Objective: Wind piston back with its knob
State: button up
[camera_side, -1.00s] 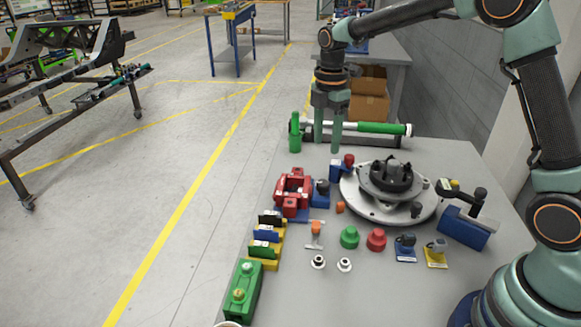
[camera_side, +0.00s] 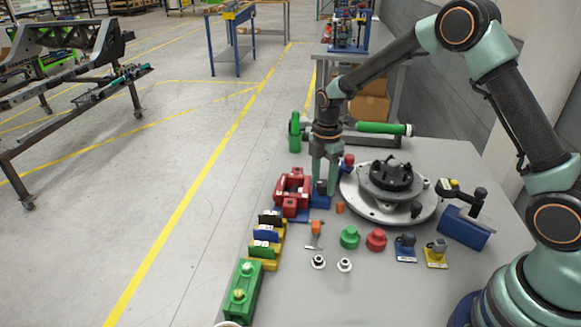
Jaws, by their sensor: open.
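The red caliper-like fixture (camera_side: 292,188) stands on the bench left of my gripper. Just right of it is a small blue block (camera_side: 321,202) with a dark knob (camera_side: 321,186) on top. My gripper (camera_side: 325,184) points straight down over this block, with its fingers apart and the dark knob showing between them. I cannot tell whether a finger touches the knob. The piston itself cannot be made out.
A round grey hub disc (camera_side: 356,205) lies close to the right. A red-topped knob (camera_side: 347,160) stands just behind my gripper. Red and green knobs (camera_side: 376,239) and small pieces sit in front.

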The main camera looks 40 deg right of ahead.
grip_shut()
